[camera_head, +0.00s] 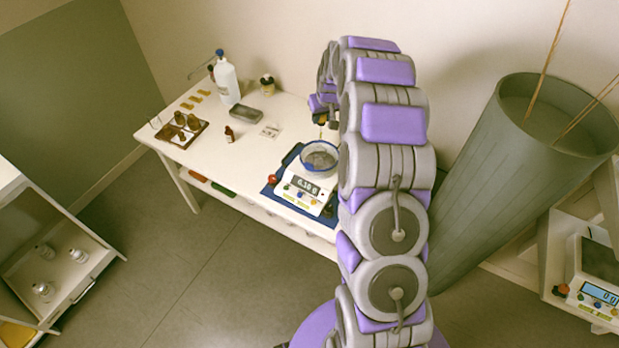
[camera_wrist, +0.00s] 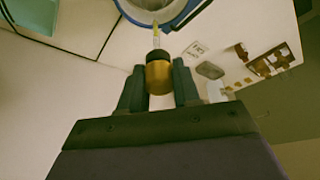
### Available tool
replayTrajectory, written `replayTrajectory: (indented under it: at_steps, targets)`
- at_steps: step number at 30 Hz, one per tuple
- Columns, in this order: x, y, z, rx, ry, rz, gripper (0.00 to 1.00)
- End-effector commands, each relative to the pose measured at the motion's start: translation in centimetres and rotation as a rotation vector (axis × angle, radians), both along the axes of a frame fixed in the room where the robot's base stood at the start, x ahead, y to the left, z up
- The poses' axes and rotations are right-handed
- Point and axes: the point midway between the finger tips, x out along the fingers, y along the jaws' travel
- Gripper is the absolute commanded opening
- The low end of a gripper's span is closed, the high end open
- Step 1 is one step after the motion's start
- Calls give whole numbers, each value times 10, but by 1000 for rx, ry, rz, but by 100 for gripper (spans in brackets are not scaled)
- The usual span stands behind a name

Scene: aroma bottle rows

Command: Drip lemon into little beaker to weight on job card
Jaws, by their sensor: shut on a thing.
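My gripper (camera_wrist: 160,85) is shut on an amber dropper bulb (camera_wrist: 159,77) with a dark collar. Its glass tip (camera_wrist: 156,35) holds yellowish liquid and points toward a blue-rimmed vessel, likely the little beaker (camera_wrist: 168,22). In the head view the beaker (camera_head: 320,160) stands on a white scale (camera_head: 303,192); its display is lit, but I cannot read the digits surely. The dropper (camera_head: 321,131) shows above the beaker, partly hidden by my arm. A small brown bottle (camera_head: 229,134) stands alone on the table; its label is unreadable. A pale card (camera_head: 270,131), perhaps the job card, lies nearby, also unreadable.
The white table (camera_head: 222,160) also holds a brown rack (camera_head: 184,140) with bottles, a white wash bottle (camera_head: 226,82), a grey tray (camera_head: 246,114) and a dark-lidded jar (camera_head: 267,84). A large green-grey bin (camera_head: 490,170) stands right of my arm. Another scale (camera_head: 598,290) sits lower right.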

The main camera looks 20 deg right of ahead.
Motion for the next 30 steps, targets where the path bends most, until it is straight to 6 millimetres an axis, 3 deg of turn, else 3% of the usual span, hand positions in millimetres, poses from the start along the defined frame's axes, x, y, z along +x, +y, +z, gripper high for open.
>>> replayTrajectory:
  at_steps: [14,30]
  targets:
    - [0,0,-6,0,0,0,24]
    - [-1,0,-37,1,5,0,24]
